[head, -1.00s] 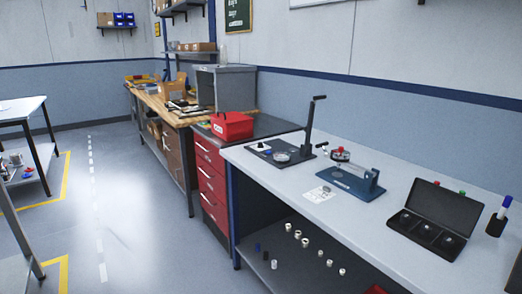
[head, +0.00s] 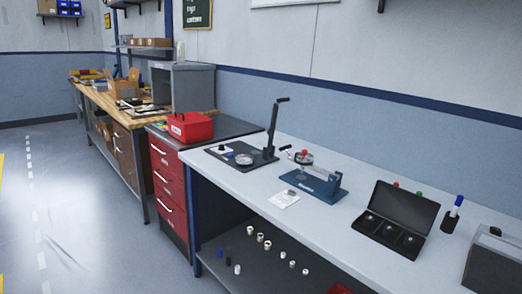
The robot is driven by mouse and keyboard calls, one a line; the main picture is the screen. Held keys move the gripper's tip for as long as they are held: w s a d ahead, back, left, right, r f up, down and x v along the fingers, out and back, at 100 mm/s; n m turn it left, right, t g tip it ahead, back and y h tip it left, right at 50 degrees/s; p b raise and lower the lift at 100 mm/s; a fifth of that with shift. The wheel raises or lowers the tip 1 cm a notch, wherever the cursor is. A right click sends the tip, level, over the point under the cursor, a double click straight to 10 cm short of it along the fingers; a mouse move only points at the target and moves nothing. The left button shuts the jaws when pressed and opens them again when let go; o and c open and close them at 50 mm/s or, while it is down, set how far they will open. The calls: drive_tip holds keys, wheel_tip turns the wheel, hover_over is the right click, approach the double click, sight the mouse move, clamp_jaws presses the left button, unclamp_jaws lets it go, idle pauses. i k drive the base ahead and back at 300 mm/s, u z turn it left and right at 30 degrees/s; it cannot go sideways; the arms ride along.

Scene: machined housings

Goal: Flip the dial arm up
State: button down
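A blue fixture (head: 318,187) stands on the light grey workbench (head: 345,228). A small round dial-like part with red on it (head: 303,157) sits at its left end, with a dark-knobbed lever (head: 286,148) beside it. Left of it is a black base plate (head: 228,159) with a tall black post and handle (head: 274,125) standing upright, and a round metal part (head: 243,159) on the plate. I cannot tell for certain which part is the dial arm. My gripper is not in view.
An open black case (head: 398,221), a pen holder (head: 452,216) and a grey box (head: 492,262) stand at the right of the bench. A white card (head: 285,199) lies before the fixture. A red toolbox (head: 190,126) sits on the red drawer cabinet (head: 170,190). Floor at left is clear.

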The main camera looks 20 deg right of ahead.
sight(308, 162)
drive_tip(key=i, duration=1.9)
drive_tip(key=z, duration=1.4)
